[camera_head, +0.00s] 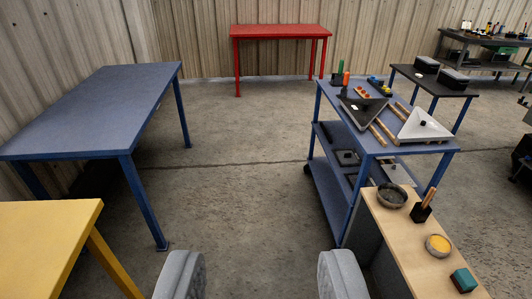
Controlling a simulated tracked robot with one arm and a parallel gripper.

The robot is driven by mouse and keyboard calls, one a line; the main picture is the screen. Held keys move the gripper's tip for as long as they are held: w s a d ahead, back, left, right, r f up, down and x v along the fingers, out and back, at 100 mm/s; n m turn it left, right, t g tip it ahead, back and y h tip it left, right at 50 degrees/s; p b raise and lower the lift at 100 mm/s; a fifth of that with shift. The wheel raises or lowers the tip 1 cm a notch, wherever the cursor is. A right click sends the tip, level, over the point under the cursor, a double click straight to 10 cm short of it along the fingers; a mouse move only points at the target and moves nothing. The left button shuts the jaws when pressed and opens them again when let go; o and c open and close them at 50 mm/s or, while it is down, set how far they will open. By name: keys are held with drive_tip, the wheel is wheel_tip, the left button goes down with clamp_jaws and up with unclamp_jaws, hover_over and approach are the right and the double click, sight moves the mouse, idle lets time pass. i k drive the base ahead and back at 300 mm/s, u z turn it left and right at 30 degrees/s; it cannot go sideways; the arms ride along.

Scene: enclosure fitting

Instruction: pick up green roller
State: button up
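A small dark green upright piece (338,73), likely the green roller, stands at the far left corner of the blue cart's top (425,148). An orange upright piece (346,81) stands beside it on the right. Both are small and distant, so their exact shape is hard to tell. My gripper (260,278) shows as two grey fingers at the bottom edge, wide apart, with only floor seen between them. It is open and empty, well short of the cart.
A wooden bench (400,240) with bowls and a teal block (463,280) stands at near right. A blue table (95,105) and yellow table (45,235) are on the left. A red table (280,31) stands at the back. Floor between is clear.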

sight(341, 63)
drive_tip(key=u, duration=0.35)
drive_tip(key=i, duration=3.8)
drive_tip(key=z, duration=0.8)
drive_tip(key=i, duration=1.1)
drive_tip(key=z, duration=1.3)
drive_tip(key=i, duration=0.75)
drive_tip(key=z, duration=0.35)
drive_tip(key=k, duration=0.8)
drive_tip(key=z, duration=0.2)
drive_tip(key=i, duration=0.2)
drive_tip(key=u, duration=0.05)
